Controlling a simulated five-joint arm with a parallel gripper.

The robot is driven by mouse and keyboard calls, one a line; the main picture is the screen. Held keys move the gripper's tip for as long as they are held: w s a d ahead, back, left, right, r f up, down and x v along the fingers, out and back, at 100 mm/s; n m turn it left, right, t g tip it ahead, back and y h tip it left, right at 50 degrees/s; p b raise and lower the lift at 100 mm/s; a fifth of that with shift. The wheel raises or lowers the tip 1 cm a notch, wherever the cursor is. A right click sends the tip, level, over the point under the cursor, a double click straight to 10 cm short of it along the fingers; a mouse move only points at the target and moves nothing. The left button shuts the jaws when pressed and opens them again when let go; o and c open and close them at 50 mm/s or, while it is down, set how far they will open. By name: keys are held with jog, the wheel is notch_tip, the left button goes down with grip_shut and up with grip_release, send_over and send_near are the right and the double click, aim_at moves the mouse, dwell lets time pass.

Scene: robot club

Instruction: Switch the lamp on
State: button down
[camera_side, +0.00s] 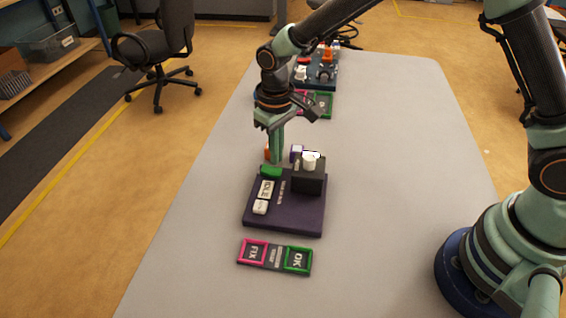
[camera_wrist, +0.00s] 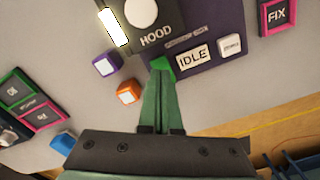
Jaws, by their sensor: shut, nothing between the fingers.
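A dark purple base (camera_side: 285,218) on the table carries a black block (camera_side: 309,184) with a white round piece (camera_side: 311,161) on top. In the wrist view the block reads HOOD (camera_wrist: 156,35), with a bright white strip (camera_wrist: 113,27) at its edge. The base also holds a panel reading IDLE (camera_side: 266,190), a small white key (camera_side: 260,207) and a bright green piece (camera_side: 271,172) at its far left edge. I cannot tell which part is the lamp. My gripper (camera_side: 276,160) is shut and empty, pointing down, fingertips at the green piece, which they partly cover in the wrist view (camera_wrist: 163,65); contact is unclear.
A purple cube (camera_side: 296,152) and an orange cube (camera_side: 267,153) stand behind the base. A FIX/OK tray (camera_side: 275,257) lies in front. Another pink-and-green tray (camera_side: 324,103) and a crowded board (camera_side: 313,83) are farther back.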

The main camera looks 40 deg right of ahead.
aim_at(278, 171)
jog(key=shift+r, duration=2.05)
jog(key=shift+r, duration=0.1)
jog(key=s+d+r+m+t, duration=0.1)
jog(key=s+d+r+t, duration=0.3)
jog(key=d+r, duration=0.65)
jog(key=s+d+r+m+t, duration=0.1)
jog(key=s+d+r, duration=0.3)
jog(key=s, duration=0.5)
jog(key=d+m, duration=0.1)
jog(key=d, duration=0.1)
jog(key=shift+s+d+t, duration=0.3)
jog(key=shift+d, duration=0.1)
